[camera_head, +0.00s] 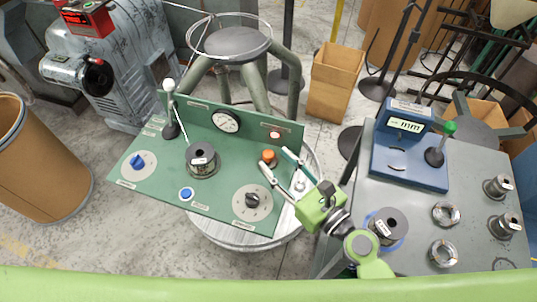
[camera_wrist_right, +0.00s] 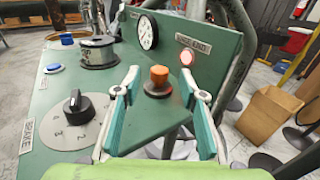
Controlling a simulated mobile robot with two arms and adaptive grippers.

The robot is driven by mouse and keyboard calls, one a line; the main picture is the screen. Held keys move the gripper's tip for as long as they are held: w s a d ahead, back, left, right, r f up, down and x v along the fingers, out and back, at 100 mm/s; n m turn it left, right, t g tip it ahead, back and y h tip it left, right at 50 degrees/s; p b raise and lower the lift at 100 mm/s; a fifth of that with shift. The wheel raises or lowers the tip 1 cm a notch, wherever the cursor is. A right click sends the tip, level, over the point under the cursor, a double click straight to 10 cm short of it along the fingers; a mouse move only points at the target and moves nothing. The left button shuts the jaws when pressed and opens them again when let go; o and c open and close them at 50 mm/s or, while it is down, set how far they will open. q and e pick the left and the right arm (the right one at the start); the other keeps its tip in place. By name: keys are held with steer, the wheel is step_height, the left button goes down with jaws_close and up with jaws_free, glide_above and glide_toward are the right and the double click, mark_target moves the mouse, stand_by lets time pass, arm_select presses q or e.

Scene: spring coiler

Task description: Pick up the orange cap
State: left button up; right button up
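The orange cap (camera_head: 268,155) sits on a dark round base at the right side of the green control panel (camera_head: 225,155), below a lit red lamp. My right gripper (camera_head: 274,158) comes in from the lower right, with its fingers spread wide apart on the two sides of the cap. In the right wrist view the orange cap (camera_wrist_right: 159,75) stands between the open fingers (camera_wrist_right: 158,86), a little beyond them, and I see no contact. My left gripper is not in either view.
The panel also carries a black knob (camera_head: 252,200), a blue button (camera_head: 186,193), a dark spool (camera_head: 202,160), a lever (camera_head: 171,115) and a gauge (camera_head: 226,121). A grey table (camera_head: 455,190) with a blue gauge box (camera_head: 410,145) stands right. A cardboard drum (camera_head: 40,165) stands left.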

mark_target(272, 158)
steer(key=x, duration=0.4)
steer(key=shift+p, duration=0.35)
steer(key=shift+w+a, duration=0.1)
steer(key=shift+f, duration=0.1)
steer(key=c, duration=1)
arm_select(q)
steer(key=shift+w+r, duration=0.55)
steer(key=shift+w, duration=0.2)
arm_select(e)
jaws_close()
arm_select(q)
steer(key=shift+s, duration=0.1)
